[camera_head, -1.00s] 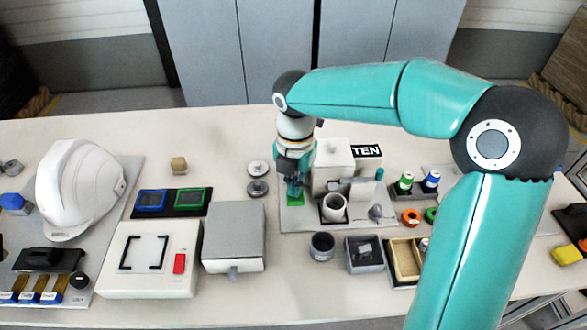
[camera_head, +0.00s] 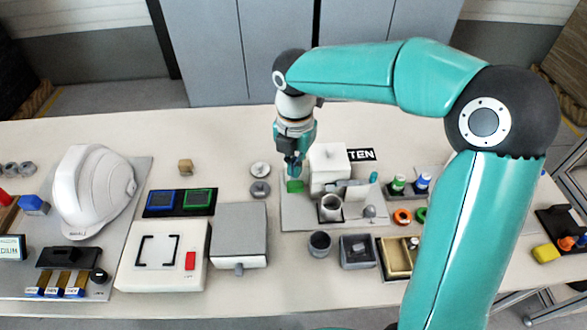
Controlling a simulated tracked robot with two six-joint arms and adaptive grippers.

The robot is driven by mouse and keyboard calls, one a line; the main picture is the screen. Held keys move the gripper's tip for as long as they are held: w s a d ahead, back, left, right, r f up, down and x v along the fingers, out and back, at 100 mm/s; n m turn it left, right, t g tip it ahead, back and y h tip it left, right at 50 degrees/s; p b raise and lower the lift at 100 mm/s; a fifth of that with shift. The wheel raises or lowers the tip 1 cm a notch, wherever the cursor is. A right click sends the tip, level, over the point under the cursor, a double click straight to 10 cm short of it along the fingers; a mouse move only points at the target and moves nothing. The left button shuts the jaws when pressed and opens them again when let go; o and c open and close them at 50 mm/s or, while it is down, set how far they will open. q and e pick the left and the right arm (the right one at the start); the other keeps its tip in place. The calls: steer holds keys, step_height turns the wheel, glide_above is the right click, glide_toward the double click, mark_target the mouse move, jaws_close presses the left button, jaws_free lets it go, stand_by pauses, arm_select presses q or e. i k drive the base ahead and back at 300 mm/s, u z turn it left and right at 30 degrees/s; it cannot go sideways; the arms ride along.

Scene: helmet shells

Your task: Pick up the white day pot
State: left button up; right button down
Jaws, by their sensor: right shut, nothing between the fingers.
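A small whitish open pot (camera_head: 331,207) stands upright in a dark square holder on the grey mat (camera_head: 295,216), right of centre. It is the likeliest white day pot, but no label on it can be read. My right gripper (camera_head: 294,173) points down just above a green pad (camera_head: 295,186) at the mat's back left. It is shut and empty, behind and to the left of the pot and apart from it. My left gripper is out of view.
A white block-shaped unit (camera_head: 328,166) stands close right of my right gripper. A dark round pot (camera_head: 320,243), a dark tray (camera_head: 361,251) and a tan tray (camera_head: 397,258) sit in front. My right arm hides part of the right side.

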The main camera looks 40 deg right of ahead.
mark_target(331, 207)
steer(key=k, duration=1)
